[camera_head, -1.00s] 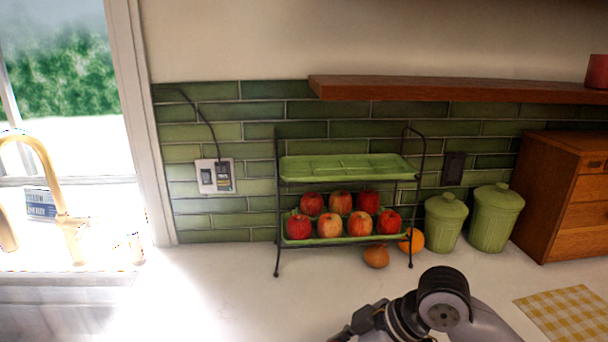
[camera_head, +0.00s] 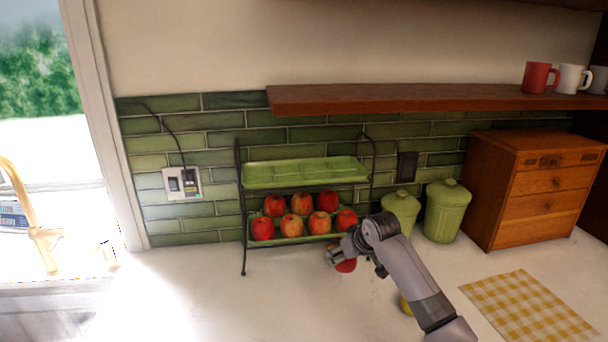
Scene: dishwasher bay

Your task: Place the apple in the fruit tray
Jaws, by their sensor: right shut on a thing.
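A two-tier black wire stand holds green trays. The upper fruit tray (camera_head: 300,174) is empty. The lower tray (camera_head: 284,241) holds several red apples (camera_head: 262,228). My right gripper (camera_head: 338,258) is shut on a red apple (camera_head: 346,266) just in front of the stand's lower right side. The held apple is partly covered by the fingers, and I cannot tell its exact height above the counter. My left gripper is out of view.
Two green lidded canisters (camera_head: 446,211) and a wooden drawer cabinet (camera_head: 535,190) stand to the right. A yellow round thing (camera_head: 405,305) is partly hidden by my right arm. A checkered cloth (camera_head: 530,310) lies at front right. A wooden shelf (camera_head: 420,97) overhangs the back.

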